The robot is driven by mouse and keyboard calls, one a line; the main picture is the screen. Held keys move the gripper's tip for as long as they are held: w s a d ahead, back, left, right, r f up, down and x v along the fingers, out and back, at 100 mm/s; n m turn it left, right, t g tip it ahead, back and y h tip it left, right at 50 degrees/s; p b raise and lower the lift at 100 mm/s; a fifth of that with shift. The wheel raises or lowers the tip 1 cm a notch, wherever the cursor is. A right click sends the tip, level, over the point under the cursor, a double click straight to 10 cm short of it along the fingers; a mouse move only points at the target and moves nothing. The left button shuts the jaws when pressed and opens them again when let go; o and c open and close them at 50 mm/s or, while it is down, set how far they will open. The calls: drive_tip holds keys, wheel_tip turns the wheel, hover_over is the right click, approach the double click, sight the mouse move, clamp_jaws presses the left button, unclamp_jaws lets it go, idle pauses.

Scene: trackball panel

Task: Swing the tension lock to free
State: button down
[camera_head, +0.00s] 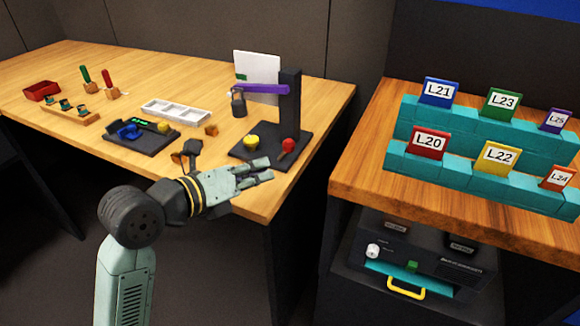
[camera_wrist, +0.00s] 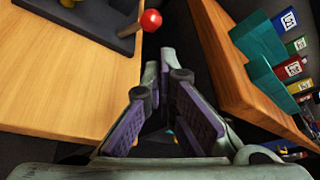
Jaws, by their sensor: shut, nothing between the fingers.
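A dark stand base (camera_head: 262,153) sits near the right corner of the wooden table, with a column and a purple arm (camera_head: 262,89). A lever with a red knob (camera_head: 288,145) is on the base's right side. It may be the tension lock, but no label shows. The red knob (camera_wrist: 151,20) also shows at the top of the wrist view, just beyond the fingertips. A yellow knob (camera_head: 251,141) is left of it. My gripper (camera_head: 268,169) is shut and empty, in front of the base near the table edge. In the wrist view its fingertips (camera_wrist: 158,60) are close together, apart from the knob.
A dark panel with a blue piece (camera_head: 128,131) and a white tray (camera_head: 176,112) lie to the left. A dark object (camera_head: 190,152) stands close behind my wrist. A gap separates the table from the right-hand bench (camera_head: 372,155), which holds labelled cards on teal steps.

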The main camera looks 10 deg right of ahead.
sight(290, 178)
drive_tip(key=shift+w+a+f+y, duration=0.15)
drive_tip(key=shift+f+y, duration=0.15)
drive_tip(key=shift+f, duration=0.5)
drive_tip(key=p+x, duration=0.3)
drive_tip(key=x, duration=0.7)
drive_tip(key=shift+r, duration=0.1)
